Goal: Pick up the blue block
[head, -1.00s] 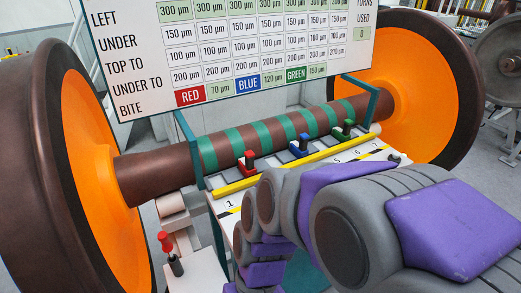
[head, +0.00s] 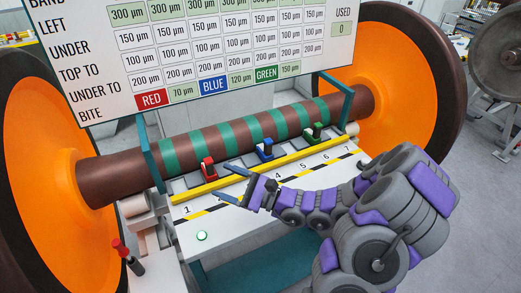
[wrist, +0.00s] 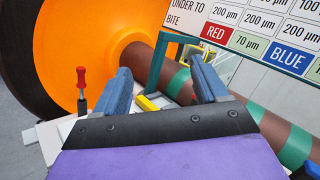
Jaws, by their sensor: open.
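The blue block (head: 265,148) stands on the tray ledge in front of the axle, between the red block (head: 208,166) and the green block (head: 315,131). My gripper (head: 226,182) is open and empty, with blue-grey fingers. In the head view it is in front of and left of the blue block, near the yellow rail and apart from the block. In the wrist view my open fingers (wrist: 165,88) point toward the axle's left end.
A yellow rail (head: 240,174) runs along the ledge above a numbered white table (head: 225,232). The banded axle (head: 225,137) joins two large orange wheels. Teal posts (head: 152,158) flank the ledge. A red-handled tool (head: 125,255) stands at left; a sign hangs above.

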